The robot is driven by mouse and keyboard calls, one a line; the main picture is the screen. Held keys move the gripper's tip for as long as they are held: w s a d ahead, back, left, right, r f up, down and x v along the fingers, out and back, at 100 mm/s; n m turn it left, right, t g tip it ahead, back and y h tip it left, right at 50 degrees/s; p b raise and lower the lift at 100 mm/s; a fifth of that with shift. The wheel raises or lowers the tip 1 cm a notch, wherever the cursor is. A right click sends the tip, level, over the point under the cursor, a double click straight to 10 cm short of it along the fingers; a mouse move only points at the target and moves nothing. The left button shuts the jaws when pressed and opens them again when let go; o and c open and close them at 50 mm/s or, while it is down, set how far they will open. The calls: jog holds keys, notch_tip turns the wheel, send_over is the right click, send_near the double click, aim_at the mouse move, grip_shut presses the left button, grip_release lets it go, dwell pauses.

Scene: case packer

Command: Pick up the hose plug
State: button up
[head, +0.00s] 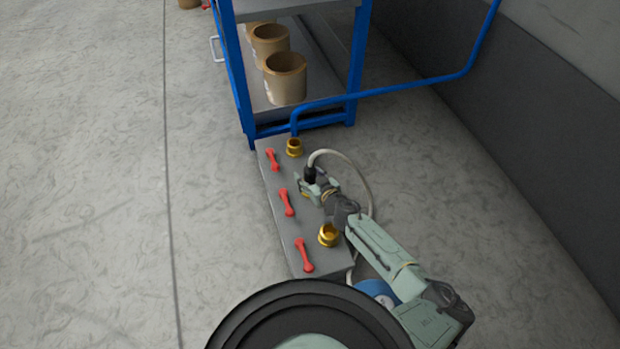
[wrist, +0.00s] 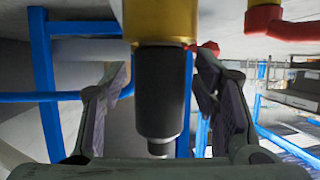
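The hose plug (head: 310,174) is a small black cylinder on the grey block, with a pale hose (head: 345,160) arching from its top. In the wrist view the black plug (wrist: 160,95) meets a gold fitting (wrist: 160,20) at one end and has a silvery tip at the other. My gripper (wrist: 160,68) is open, with one finger on each side of the plug and visible gaps to both. In the head view my gripper (head: 316,186) is at the plug, and its fingers partly hide the fitting below.
The grey block (head: 275,205) carries red handles (head: 286,202) and two other gold fittings, one far (head: 294,147) and one near (head: 328,235). A blue-framed rack (head: 241,90) with brown pots (head: 286,78) and a blue pipe (head: 400,87) stand behind. Floor at left is clear.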

grip_shut()
dwell(0.5)
